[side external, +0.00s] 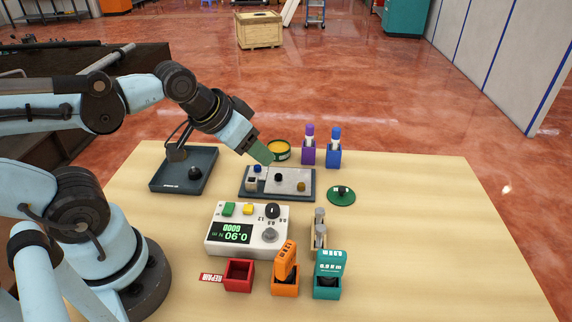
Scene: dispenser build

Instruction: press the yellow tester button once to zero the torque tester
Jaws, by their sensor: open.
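The torque tester (208,241) is a white box on the table, in front of the grey tray. Its yellow button (248,208) sits on the top face, between a green button (228,208) and a black dial (272,210). Its green-lit display (232,232) appears upside down and shows 0.90 N m with a second row of digits. My gripper (264,157) is above the far side of the grey tray, behind and above the tester, apart from the yellow button. Its fingers look green; their gap is hard to see from here. I see nothing held.
The grey tray (244,194) holds small parts. Purple (308,157) and blue (333,159) holders and a yellow-topped tin (279,150) stand behind. A dark tray (207,160) is left; the table's right side is clear.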

